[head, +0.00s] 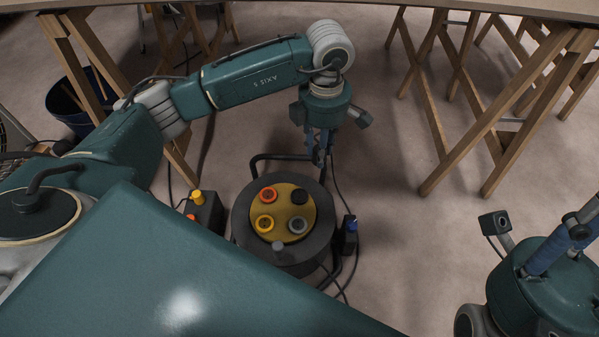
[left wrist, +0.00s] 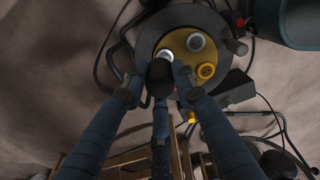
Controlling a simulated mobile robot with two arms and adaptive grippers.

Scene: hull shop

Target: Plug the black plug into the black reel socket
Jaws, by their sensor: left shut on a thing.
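The black reel (head: 322,230) stands on the floor, its yellow face up with several round sockets. The black socket (head: 299,196) is at the back right of that face. My left gripper (head: 321,156) is above the reel's back right edge, pointing down. In the left wrist view its fingers are shut on the black plug (left wrist: 160,78), which overlaps the reel's face; whether it touches is unclear. The plug hides part of the face, with a pale ring just behind it. My right gripper (head: 572,232) is at the right edge, its fingertips cut off.
The orange socket (head: 268,194), yellow socket (head: 265,224) and grey socket (head: 298,226) share the face. Wooden trestles (head: 470,120) stand behind; floor at right is clear.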

